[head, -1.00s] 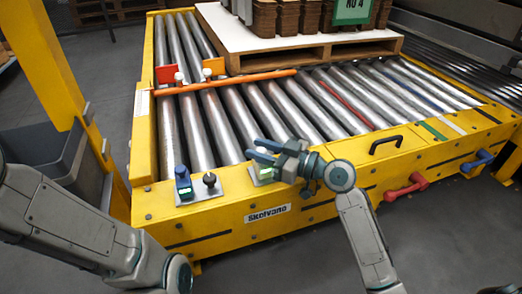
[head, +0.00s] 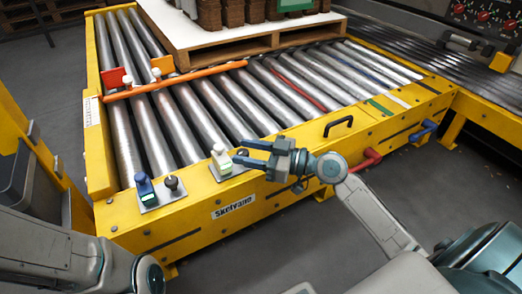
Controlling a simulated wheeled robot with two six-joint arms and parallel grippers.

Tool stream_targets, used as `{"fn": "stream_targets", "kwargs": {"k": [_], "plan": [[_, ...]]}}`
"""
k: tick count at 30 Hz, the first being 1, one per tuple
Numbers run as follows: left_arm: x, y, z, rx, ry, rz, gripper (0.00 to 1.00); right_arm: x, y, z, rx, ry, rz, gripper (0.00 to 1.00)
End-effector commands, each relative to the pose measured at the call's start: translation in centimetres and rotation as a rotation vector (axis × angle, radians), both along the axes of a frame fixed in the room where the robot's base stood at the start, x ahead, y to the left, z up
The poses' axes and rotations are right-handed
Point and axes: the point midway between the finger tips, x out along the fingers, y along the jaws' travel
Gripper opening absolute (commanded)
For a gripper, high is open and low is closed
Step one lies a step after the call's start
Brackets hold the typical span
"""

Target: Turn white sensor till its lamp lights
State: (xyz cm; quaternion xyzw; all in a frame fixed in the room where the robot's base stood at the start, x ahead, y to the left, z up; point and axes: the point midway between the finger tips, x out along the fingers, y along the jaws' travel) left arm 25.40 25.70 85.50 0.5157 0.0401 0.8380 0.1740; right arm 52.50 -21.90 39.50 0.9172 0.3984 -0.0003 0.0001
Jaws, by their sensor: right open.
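The white sensor (head: 220,157) stands on a small metal plate on the yellow frame's front rail. A green patch shows low on its front; whether this is a lit lamp is hard to tell. My right gripper (head: 242,152) is open and just right of the white sensor. Its jaws point left and appear empty, and a small dark knob shows close by them. I cannot tell if they touch anything. My left arm shows at lower left, but its gripper is outside the picture.
A blue sensor (head: 145,186) with a green patch and a black knob (head: 171,184) stand left on the same rail. An orange bar (head: 190,79) crosses the rollers. A pallet (head: 260,52) stands behind. Black (head: 338,126), red (head: 366,160) and blue (head: 424,131) handles lie right.

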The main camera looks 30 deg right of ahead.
Motion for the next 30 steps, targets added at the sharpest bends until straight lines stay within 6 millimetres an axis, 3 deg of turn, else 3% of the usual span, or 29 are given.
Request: {"fn": "stream_targets", "kwargs": {"k": [10,30], "plan": [[0.0,0.0,0.4,-0.001,-0.001,0.001,0.36,-2.0,-2.1,0.0,-0.001,0.001,0.0,0.44],[0.1,0.0,0.3,0.002,0.004,0.002,0.36,-2.2,-2.3,0.0,0.0,0.0,0.0,0.44]]}}
